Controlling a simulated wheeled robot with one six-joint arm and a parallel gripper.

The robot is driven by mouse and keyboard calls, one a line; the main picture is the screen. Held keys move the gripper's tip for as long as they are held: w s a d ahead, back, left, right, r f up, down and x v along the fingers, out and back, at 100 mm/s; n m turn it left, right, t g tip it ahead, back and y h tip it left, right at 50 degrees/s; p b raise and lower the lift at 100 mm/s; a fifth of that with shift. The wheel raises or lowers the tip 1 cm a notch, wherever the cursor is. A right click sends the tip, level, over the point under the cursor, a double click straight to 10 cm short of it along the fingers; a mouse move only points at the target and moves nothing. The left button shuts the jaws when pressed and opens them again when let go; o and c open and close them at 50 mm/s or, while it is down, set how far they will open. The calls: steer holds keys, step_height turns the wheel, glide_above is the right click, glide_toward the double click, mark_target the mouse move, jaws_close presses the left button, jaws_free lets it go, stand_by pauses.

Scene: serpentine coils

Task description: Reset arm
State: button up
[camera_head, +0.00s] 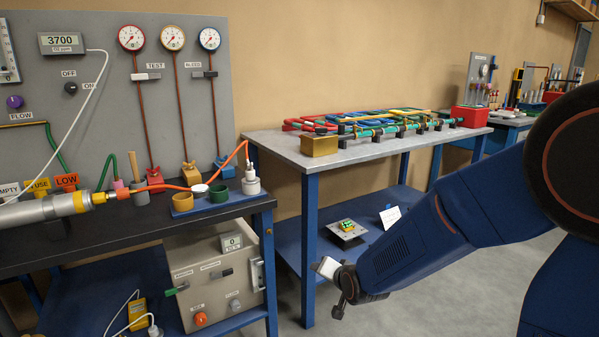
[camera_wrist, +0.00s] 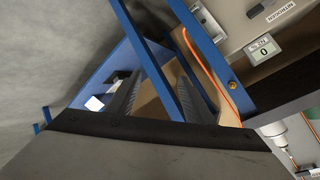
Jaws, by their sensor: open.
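My gripper (camera_head: 338,286) hangs low at the end of my blue arm in the head view, in front of the blue lower shelf of the steel-topped table. In the wrist view my gripper (camera_wrist: 163,74) shows two dark ridged fingers, spread apart with nothing between them. It appears to touch nothing, though its exact distance from the table frame is hard to tell.
The steel-topped table (camera_head: 310,154) carries coloured coils (camera_head: 365,122) and a brass box (camera_head: 320,145). Its lower shelf (camera_head: 290,232) holds a small plate with a green-yellow object. Left, a dark workbench (camera_head: 130,225) stands above a grey control box (camera_head: 213,275). Grey floor (camera_head: 440,300) is open at right.

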steer(key=s+d+r+n+g+h, duration=0.1)
steer(key=s+d+r, duration=0.3)
steer(key=s+d, duration=0.3)
steer(key=s+d+r+n+g+h, duration=0.1)
steer(key=s+d+r+n+g, duration=0.1)
steer(key=s+d+r, duration=0.4)
steer(key=s+d+n+g, duration=0.1)
steer(key=s+d, duration=0.3)
steer(key=s, duration=0.6)
steer(key=s+d+r+g+h, duration=0.1)
steer(key=s+d, duration=0.3)
steer(key=s, duration=0.7)
steer(key=shift+d+r+n+g+h, duration=0.15)
steer(key=shift+r+n+g+h, duration=0.15)
steer(key=shift+n, duration=0.1)
